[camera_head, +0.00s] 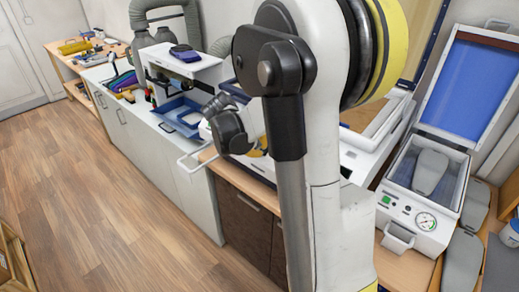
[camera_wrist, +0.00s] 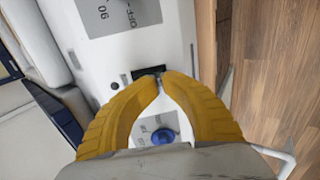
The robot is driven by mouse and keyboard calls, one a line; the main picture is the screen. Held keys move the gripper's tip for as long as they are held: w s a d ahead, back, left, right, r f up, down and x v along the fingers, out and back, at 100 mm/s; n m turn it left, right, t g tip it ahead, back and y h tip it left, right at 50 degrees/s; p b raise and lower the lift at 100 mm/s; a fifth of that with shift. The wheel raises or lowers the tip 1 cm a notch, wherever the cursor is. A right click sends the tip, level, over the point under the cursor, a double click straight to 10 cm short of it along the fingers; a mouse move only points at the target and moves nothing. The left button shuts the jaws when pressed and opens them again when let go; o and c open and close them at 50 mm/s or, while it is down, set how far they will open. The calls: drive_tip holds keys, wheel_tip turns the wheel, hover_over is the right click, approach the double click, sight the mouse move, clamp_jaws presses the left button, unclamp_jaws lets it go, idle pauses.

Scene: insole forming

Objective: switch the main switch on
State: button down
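In the wrist view, my gripper (camera_wrist: 160,76) has two yellow ribbed fingers that bow apart in the middle and come together at their tips. Nothing shows held between them. The tips are over a small black switch (camera_wrist: 147,73) set in a white machine panel (camera_wrist: 120,60), partly covering it. Whether they touch it I cannot tell. A blue knob (camera_wrist: 162,136) on a grey label plate shows between the fingers. In the head view, my own arm hides most of the machine and my gripper.
A grey plate with "OFF" and "90" (camera_wrist: 118,14) is on the panel. A metal bar handle (camera_wrist: 284,158) sticks out at right. In the head view, a blue-lidded press (camera_head: 415,205) with a gauge stands at right, and wooden floor (camera_head: 100,200) lies clear at left.

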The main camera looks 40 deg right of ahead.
drive_tip(key=shift+d+f, duration=0.15)
drive_tip(key=shift+f, duration=0.15)
drive_tip(key=shift+r, duration=0.15)
drive_tip(key=shift+d+r+p, duration=0.1)
drive_tip(key=shift+r+p, duration=0.2)
drive_tip(key=shift+r, duration=0.3)
drive_tip(key=shift+d, duration=0.15)
drive_tip(key=shift+r, duration=0.15)
drive_tip(key=shift+w+r+p, duration=0.1)
drive_tip(key=shift+r+p, duration=0.15)
drive_tip(key=shift+p, duration=0.05)
drive_tip(key=p+v, duration=0.3)
drive_tip(key=v, duration=1)
drive_tip(key=shift+a, duration=0.3)
drive_tip(key=shift+r, duration=0.15)
drive_tip(key=shift+a, duration=0.1)
